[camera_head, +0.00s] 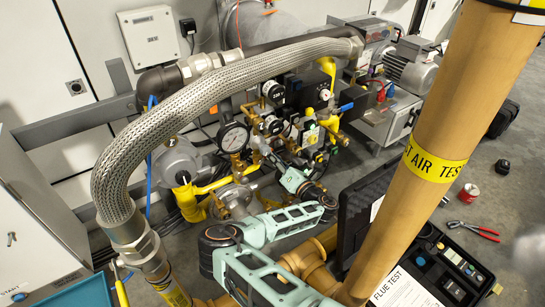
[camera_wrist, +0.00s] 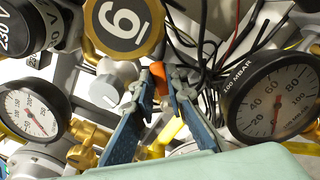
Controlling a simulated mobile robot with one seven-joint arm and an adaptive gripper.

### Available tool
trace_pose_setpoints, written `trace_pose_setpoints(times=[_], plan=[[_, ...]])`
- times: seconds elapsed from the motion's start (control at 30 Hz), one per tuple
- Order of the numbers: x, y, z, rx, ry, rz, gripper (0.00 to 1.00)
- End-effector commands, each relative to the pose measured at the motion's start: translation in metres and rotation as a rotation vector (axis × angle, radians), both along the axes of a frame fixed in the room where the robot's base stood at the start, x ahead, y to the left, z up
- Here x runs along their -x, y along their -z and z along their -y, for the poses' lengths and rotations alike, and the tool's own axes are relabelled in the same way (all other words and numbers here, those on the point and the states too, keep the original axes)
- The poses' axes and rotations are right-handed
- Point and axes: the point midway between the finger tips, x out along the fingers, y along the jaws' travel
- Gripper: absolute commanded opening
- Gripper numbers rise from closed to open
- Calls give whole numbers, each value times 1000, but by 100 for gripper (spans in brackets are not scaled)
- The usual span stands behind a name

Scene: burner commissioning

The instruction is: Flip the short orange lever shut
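The short orange lever (camera_wrist: 158,75) shows in the wrist view as a small orange piece near the picture's centre, beside a grey-white knob or cap (camera_wrist: 104,91). My gripper (camera_wrist: 160,88) has its two blue fingers apart, with a gap between the tips. The lever shows in that gap, partly covered by the left fingertip. I cannot tell whether a finger touches it. In the head view my teal arm reaches into the burner pipework, and the lever cannot be made out there.
Pressure gauges flank the fingers, one at left (camera_wrist: 32,114) and one at right (camera_wrist: 275,100). A gold-rimmed dial (camera_wrist: 124,25) sits above them, with black cables behind. In the head view a braided hose (camera_head: 190,100) and a tan flue pipe (camera_head: 430,130) flank the arm.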

Motion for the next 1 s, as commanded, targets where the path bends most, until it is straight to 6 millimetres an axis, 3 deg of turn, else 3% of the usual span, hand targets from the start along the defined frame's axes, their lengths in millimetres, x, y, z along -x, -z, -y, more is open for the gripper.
trace_pose_setpoints(times=[0.47,1.0], plan=[[-1,1,3,-52,2,-32,0],[-7,16,11,-398,2,-264,0]])
